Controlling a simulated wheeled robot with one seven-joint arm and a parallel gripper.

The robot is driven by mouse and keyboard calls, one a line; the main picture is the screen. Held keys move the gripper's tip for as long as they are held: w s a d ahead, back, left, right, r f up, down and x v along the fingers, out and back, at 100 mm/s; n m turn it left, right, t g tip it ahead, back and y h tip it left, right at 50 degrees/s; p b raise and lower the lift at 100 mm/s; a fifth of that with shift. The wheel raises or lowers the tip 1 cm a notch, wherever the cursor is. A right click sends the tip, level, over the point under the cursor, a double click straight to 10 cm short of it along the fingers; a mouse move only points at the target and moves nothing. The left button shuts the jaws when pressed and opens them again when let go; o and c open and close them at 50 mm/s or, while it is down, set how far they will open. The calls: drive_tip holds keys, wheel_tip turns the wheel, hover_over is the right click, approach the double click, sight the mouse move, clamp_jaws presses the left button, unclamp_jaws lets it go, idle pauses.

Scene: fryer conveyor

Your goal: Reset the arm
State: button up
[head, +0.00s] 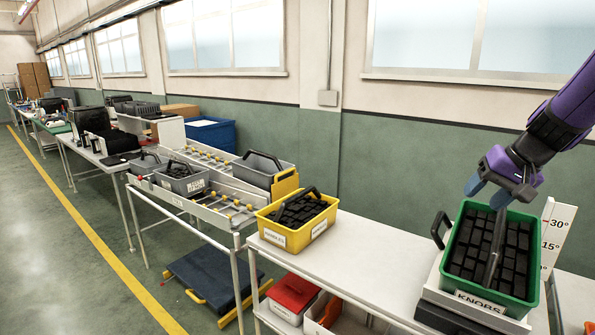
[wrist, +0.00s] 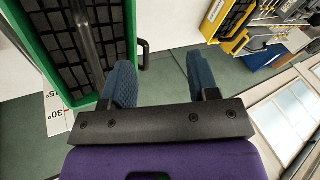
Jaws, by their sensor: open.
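My gripper (head: 489,192) is at the right of the head view, above the back left part of the green bin. Its two blue fingers are spread apart with nothing between them. In the wrist view the fingers of my gripper (wrist: 162,80) are open over pale table and green wall. The green bin (head: 533,240), labelled KNOBS, holds rows of black pieces. It stands tilted on a stand with an angle scale. The green bin (wrist: 52,92) also shows at upper left in the wrist view, beside the left finger.
A yellow bin (head: 322,232) of black parts stands left on the white table (head: 350,262), with clear tabletop between it and the green bin. A roller conveyor (head: 212,208) with grey bins (head: 183,182) lies further left.

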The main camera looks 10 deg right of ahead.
drive_tip(key=s+a+r+n+h, duration=0.1)
drive_tip(key=s+a+r+n, duration=0.1)
drive_tip(key=s+a, duration=0.5)
drive_tip(key=s+a+r+n+h, duration=0.1)
drive_tip(key=s+a+r+n, duration=0.2)
drive_tip(key=s+a, duration=0.5)
drive_tip(key=a, duration=0.3)
drive_tip(key=shift+a+r+n+h, duration=0.15)
drive_tip(key=shift+a+n+h, duration=0.15)
drive_tip(key=shift+a+n, duration=0.1)
